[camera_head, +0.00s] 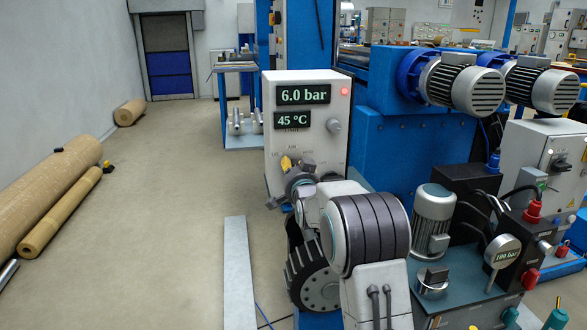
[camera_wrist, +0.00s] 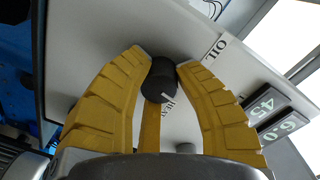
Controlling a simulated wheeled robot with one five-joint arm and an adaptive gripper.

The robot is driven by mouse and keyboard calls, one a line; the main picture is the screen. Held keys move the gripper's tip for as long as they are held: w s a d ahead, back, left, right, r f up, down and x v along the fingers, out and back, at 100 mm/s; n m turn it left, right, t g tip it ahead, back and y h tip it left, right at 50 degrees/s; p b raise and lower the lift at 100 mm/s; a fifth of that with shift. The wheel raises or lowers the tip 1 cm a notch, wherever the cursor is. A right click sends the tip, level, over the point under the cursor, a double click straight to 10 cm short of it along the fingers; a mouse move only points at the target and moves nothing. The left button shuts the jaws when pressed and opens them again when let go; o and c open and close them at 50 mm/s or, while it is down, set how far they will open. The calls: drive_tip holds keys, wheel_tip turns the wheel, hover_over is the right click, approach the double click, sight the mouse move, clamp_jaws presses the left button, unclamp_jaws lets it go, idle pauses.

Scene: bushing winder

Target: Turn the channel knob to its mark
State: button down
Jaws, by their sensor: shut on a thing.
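The white control panel (camera_head: 308,95) stands ahead in the head view, with its face toward me. My gripper (camera_head: 287,163) is at the panel's lower left, its yellow fingers partly hidden behind my wrist. In the wrist view, the yellow fingers (camera_wrist: 163,64) sit on both sides of a dark round knob (camera_wrist: 160,84) and are shut on it. Another label (camera_wrist: 167,106) beside the knob is partly covered. The knob's pointer cannot be made out.
The panel carries a 6.0 bar display (camera_head: 303,94), a 45 °C display (camera_head: 293,120), a red lamp (camera_head: 344,91) and a grey knob (camera_head: 333,125). Motors and a pump unit (camera_head: 434,215) crowd the right. Open floor (camera_head: 170,220) lies left, with brown rolls (camera_head: 50,190) beyond.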

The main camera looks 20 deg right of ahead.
drive_tip(key=shift+r, duration=0.4)
drive_tip(key=c, duration=1.1)
unclamp_jaws()
drive_tip(key=shift+c, duration=0.2)
drive_tip(key=shift+o, duration=1.4)
drive_tip(key=shift+f, duration=0.25)
drive_tip(key=shift+s, duration=0.15)
drive_tip(key=v, duration=1.1)
drive_tip(key=shift+s, duration=0.4)
